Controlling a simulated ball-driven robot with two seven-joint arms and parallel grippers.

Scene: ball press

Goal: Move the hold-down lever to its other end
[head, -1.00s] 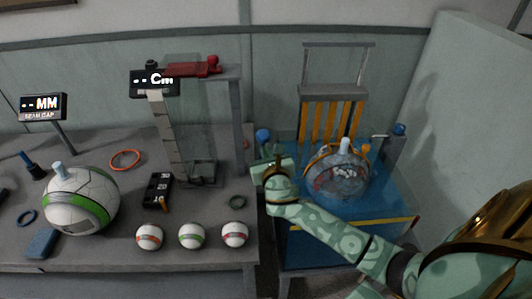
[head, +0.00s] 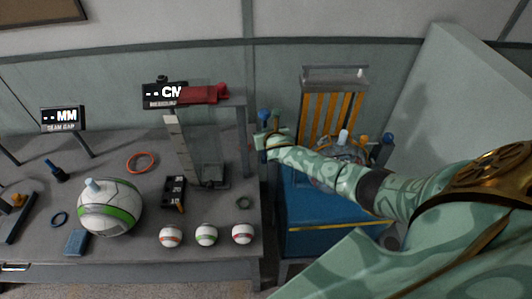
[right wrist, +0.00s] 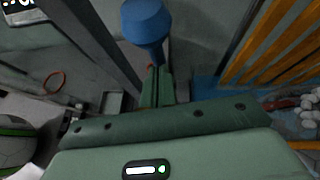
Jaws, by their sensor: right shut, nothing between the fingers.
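A blue-knobbed lever (head: 264,116) stands upright at the left side of the blue press. Its knob (right wrist: 147,20) is large at the top of the right wrist view. My right gripper (head: 265,146) is shut and empty, close below this knob. In the right wrist view its fingers (right wrist: 156,80) are together just below the knob; whether they touch the lever I cannot tell. A second blue knob (head: 388,138) stands at the press's right side. No label shows which is the hold-down lever. My left gripper is out of view.
The blue press (head: 310,238) has yellow slats (head: 332,110) at its back; my right arm partly hides the ball (head: 345,152) in it.

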